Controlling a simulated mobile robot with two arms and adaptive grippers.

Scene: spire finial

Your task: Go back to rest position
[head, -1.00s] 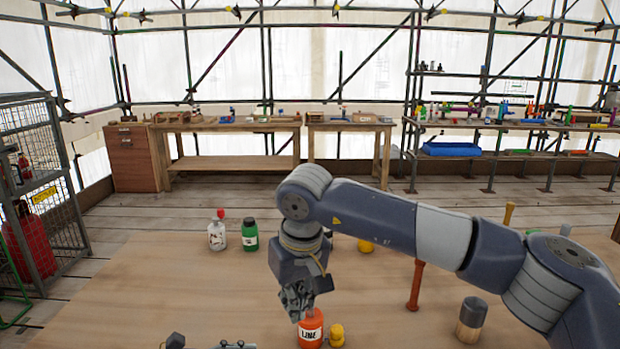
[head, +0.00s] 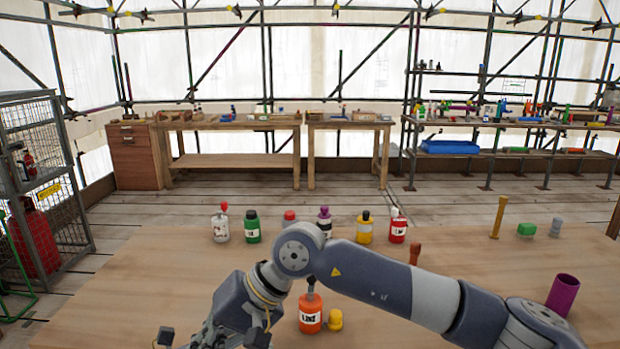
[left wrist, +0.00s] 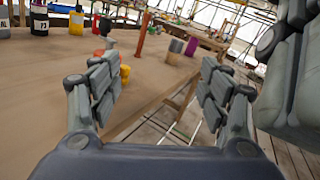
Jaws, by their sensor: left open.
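My right arm comes in from the right in the head view and bends down. Its gripper (head: 225,335) hangs low left of the orange bottle; its fingers are partly cut off and overlap other parts, so their opening is unclear. My left gripper (left wrist: 160,75) is open and empty in the left wrist view, its fingers wide apart. In the head view, only a small dark tip, apparently of my left gripper, shows at the bottom edge. A labelled orange bottle (head: 310,313) and a yellow piece (head: 335,320) stand on the table (head: 110,300), right of my right gripper.
Several bottles, including a white one (head: 220,228), a green one (head: 252,227) and a yellow one (head: 366,228), line the far table edge. The table's left part is clear.

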